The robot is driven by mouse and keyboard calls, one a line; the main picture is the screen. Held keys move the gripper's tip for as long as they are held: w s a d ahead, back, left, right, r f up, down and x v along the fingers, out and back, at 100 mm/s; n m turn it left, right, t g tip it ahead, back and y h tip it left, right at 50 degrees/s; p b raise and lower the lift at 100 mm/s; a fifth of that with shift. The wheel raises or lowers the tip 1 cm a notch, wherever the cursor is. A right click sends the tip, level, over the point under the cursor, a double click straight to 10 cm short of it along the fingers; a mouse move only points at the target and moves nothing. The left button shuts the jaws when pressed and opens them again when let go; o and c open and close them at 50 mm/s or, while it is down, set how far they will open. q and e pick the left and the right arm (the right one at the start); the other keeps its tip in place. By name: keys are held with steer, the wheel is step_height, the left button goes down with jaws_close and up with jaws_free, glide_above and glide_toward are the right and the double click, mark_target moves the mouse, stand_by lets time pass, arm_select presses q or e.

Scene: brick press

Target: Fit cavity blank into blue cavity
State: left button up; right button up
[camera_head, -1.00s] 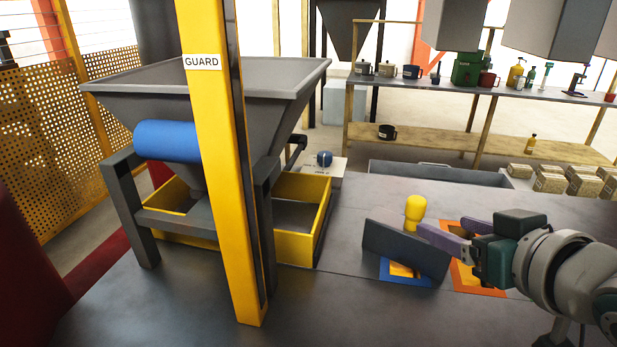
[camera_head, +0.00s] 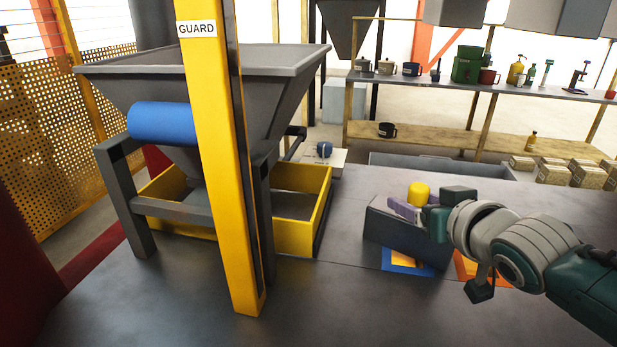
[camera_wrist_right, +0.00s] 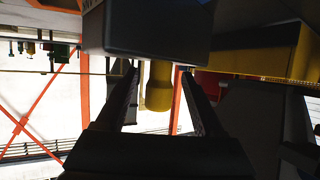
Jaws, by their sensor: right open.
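The cavity blank appears to be a dark grey block (camera_head: 402,236) with a yellow knob (camera_head: 419,194) above it; I cannot tell for sure that they are one piece. The blue cavity (camera_head: 398,265) shows as a blue frame with a yellow-orange inside, partly hidden by the block. My right gripper (camera_head: 398,206), with purple fingers, is open at the knob, in front of it. In the right wrist view the knob (camera_wrist_right: 158,88) lies between the fingers, below the block (camera_wrist_right: 145,32). Contact cannot be told. My left gripper is not in view.
An orange frame (camera_head: 468,266) lies to the right, partly behind my arm. A yellow guard post (camera_head: 222,180) and a grey hopper (camera_head: 280,90) over a yellow bin (camera_head: 295,235) stand at the left. The bench (camera_head: 350,310) is clear in front.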

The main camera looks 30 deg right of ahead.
steer(key=shift+w+f, duration=0.1)
steer(key=shift+w, duration=0.1)
steer(key=shift+c, duration=0.4)
jaws_close()
stand_by(0.8)
